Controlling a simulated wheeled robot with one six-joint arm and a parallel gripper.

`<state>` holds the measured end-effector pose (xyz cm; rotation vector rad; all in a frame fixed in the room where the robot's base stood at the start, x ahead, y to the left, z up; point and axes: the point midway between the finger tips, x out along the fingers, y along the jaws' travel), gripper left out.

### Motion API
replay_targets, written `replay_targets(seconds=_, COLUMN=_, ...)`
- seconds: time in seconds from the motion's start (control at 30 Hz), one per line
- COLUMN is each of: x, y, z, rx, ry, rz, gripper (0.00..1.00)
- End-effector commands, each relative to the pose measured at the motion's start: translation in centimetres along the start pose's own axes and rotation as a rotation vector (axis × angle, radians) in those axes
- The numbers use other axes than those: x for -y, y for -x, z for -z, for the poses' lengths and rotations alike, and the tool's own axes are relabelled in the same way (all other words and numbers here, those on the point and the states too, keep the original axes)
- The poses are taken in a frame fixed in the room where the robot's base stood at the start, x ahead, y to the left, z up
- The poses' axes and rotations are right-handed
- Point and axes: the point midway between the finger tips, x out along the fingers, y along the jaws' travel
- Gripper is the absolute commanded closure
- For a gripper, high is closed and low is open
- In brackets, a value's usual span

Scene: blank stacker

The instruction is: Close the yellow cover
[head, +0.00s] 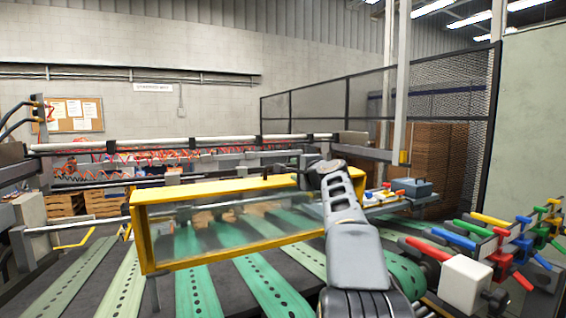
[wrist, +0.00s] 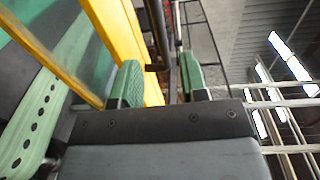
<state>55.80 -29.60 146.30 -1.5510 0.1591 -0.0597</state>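The yellow cover (head: 205,190) is a long yellow frame with a clear panel, standing over the green belts in the middle of the head view. In the wrist view its yellow frame (wrist: 110,30) runs close beside and behind the fingers. My gripper (wrist: 160,82) has its two green-padded fingers apart. A dark bar (wrist: 158,40) shows beyond and between them; I see no firm grip on it. In the head view my arm reaches to the cover's upper right part, and the fingertips are too small to make out there.
Green perforated belts (head: 195,290) run under the cover. A blue-grey box (head: 410,190) sits behind my arm. A mesh fence (head: 440,95) stands at the back right.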

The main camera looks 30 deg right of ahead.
Motion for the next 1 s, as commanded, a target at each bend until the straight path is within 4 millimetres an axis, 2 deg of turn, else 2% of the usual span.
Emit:
replay_targets(seconds=0.03, x=0.4, y=-1.1, z=-0.1, rx=0.002, ry=-0.001, rz=-0.002, gripper=0.60)
replay_targets(seconds=0.2, x=0.4, y=-4.3, z=-0.2, rx=0.004, ry=0.000, rz=-0.003, gripper=0.60)
replay_targets(seconds=0.5, x=0.2, y=-7.9, z=-0.3, rx=0.005, ry=0.003, rz=-0.002, gripper=0.60)
replay_targets(seconds=0.7, x=0.0, y=-8.8, z=-0.3, rx=0.004, ry=0.003, rz=-0.002, gripper=0.60)
replay_targets(seconds=1.0, x=-0.1, y=-8.8, z=-0.3, rx=0.004, ry=0.003, rz=-0.001, gripper=0.62)
